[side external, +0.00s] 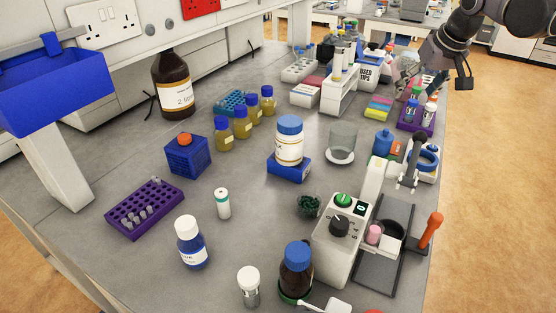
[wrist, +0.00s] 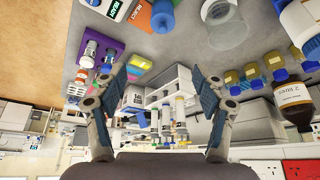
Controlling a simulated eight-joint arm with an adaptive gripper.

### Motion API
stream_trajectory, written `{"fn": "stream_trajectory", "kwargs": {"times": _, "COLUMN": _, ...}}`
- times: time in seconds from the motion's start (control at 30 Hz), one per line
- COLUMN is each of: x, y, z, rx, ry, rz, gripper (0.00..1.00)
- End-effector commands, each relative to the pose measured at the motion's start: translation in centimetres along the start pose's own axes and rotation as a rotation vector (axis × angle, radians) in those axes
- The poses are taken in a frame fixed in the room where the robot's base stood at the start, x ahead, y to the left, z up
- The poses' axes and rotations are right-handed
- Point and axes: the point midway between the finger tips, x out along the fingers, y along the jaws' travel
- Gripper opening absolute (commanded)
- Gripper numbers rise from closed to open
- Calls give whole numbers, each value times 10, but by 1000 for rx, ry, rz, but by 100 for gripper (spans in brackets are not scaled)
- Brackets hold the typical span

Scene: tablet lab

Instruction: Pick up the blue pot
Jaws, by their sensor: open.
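A small blue pot (side external: 383,141) with a narrow neck stands on the right part of the grey bench in the side view. My gripper (side external: 438,78) is at the upper right of the side view, above the bench's right edge and apart from the pot. In the wrist view its two fingers (wrist: 160,88) are spread wide, with nothing between them.
A blue-lidded white jar (side external: 289,141) stands farther left. The bench is crowded there.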

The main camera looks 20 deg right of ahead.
Motion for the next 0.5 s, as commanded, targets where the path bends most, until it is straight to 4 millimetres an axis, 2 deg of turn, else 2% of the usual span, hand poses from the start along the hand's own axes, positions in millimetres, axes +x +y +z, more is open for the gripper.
{"fn": "stream_trajectory", "kwargs": {"times": 0.1, "x": 25, "y": -3, "z": -20, "rx": 15, "ry": -16, "rz": 9, "gripper": 71}}
{"fn": "stream_trajectory", "kwargs": {"times": 0.3, "x": 61, "y": -6, "z": -42, "rx": 35, "ry": -38, "rz": 24, "gripper": 71}}
{"fn": "stream_trajectory", "kwargs": {"times": 0.5, "x": 93, "y": -6, "z": -26, "rx": 36, "ry": -38, "rz": 24, "gripper": 71}}
